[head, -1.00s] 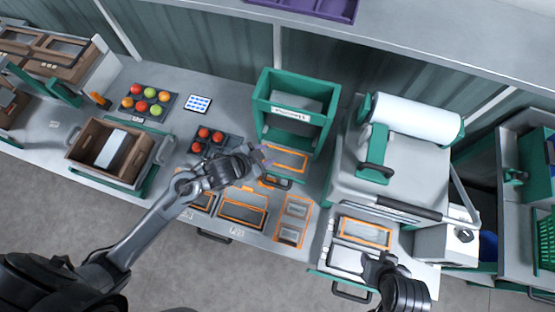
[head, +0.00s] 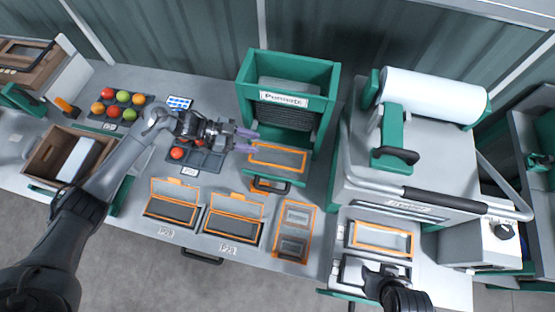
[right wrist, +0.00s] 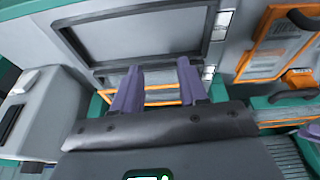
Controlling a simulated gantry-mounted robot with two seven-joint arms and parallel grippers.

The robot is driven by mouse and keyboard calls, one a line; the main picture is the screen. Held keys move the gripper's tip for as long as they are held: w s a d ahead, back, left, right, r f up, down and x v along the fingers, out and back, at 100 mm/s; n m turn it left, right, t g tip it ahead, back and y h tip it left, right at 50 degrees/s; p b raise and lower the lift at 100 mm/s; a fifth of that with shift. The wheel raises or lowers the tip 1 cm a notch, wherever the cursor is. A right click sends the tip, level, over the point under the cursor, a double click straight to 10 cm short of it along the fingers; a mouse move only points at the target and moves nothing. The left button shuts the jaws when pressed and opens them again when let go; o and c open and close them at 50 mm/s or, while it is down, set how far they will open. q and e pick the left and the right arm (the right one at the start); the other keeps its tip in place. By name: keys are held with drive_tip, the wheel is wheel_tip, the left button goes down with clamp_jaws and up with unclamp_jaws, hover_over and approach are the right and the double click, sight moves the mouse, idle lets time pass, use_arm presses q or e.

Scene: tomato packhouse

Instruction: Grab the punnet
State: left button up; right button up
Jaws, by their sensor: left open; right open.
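The green dispenser with a "Punnets" label (head: 284,99) stands at the back middle of the bench in the head view. Grey material shows in its upper opening. An orange-framed tray (head: 277,157) lies at its foot; I cannot tell whether a punnet sits in it. My left gripper (head: 246,140) is open and empty, with its purple fingertips at the left edge of the dispenser's foot. My right gripper (head: 372,280) is low at the right, over the front of the sealing machine. In the right wrist view its purple fingers (right wrist: 158,85) are apart with nothing between them.
Orange-framed stations (head: 173,201) (head: 233,218) line the bench front, with an orange-edged panel (head: 295,231) beside them. A dark tomato tray (head: 202,157) is left of the dispenser. The sealing machine with its white film roll (head: 433,96) stands right.

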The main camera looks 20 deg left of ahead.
sight(276, 148)
use_arm(q)
drive_tip(key=shift+r+x, duration=0.15)
drive_tip(key=shift+x, duration=1.75)
drive_tip(key=shift+r+x, duration=0.1)
drive_tip(key=shift+x, duration=1.85)
drive_tip(key=shift+s+d, duration=0.1)
drive_tip(key=shift+d, duration=0.05)
drive_tip(key=shift+c, duration=0.2)
clamp_jaws()
